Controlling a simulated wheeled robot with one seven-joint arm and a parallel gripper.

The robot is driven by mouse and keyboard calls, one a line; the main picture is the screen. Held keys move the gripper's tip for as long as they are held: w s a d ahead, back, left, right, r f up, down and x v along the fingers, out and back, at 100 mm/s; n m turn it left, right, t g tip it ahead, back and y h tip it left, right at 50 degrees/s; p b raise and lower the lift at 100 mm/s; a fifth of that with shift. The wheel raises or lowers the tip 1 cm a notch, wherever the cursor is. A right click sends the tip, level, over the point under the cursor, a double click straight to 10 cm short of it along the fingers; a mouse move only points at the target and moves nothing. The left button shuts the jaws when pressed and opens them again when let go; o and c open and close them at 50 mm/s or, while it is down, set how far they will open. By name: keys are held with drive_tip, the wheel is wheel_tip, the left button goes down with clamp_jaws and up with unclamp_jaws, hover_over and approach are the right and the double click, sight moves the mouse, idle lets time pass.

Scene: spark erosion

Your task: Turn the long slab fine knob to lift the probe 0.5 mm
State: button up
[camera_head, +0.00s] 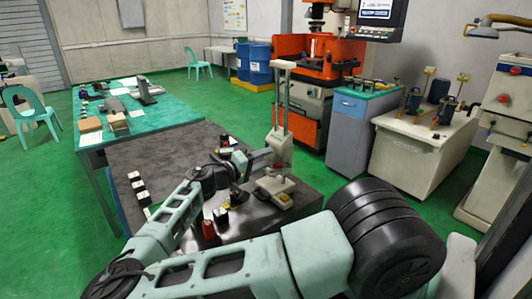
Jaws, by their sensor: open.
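A pale comparator-like stand (281,158) with a tall upright column rises from the dark surface plate (170,150), near the plate's right side. Its base block (275,186) carries a small yellowish part. My gripper (258,161) is at the left side of the stand, at about mid-height, with its jaws open. The long slab fine knob and the probe are too small or too hidden by my gripper to make out. I cannot tell whether the jaws are around the knob, touching it or only beside it.
A red-and-black item (208,230) stands at the front, close to my arm. A green-topped bench (165,112) is behind left, and a blue-grey cabinet (348,135) is behind right.

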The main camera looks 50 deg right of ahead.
drive_tip(key=shift+x, duration=0.75)
drive_tip(key=c, duration=0.7)
drive_tip(key=shift+f+n+b, duration=0.2)
drive_tip(key=shift+n+b, duration=0.2)
drive_tip(key=shift+b, duration=0.15)
drive_tip(key=shift+r+n, duration=0.2)
drive_tip(key=shift+n, duration=0.3)
drive_tip(key=o, duration=0.7)
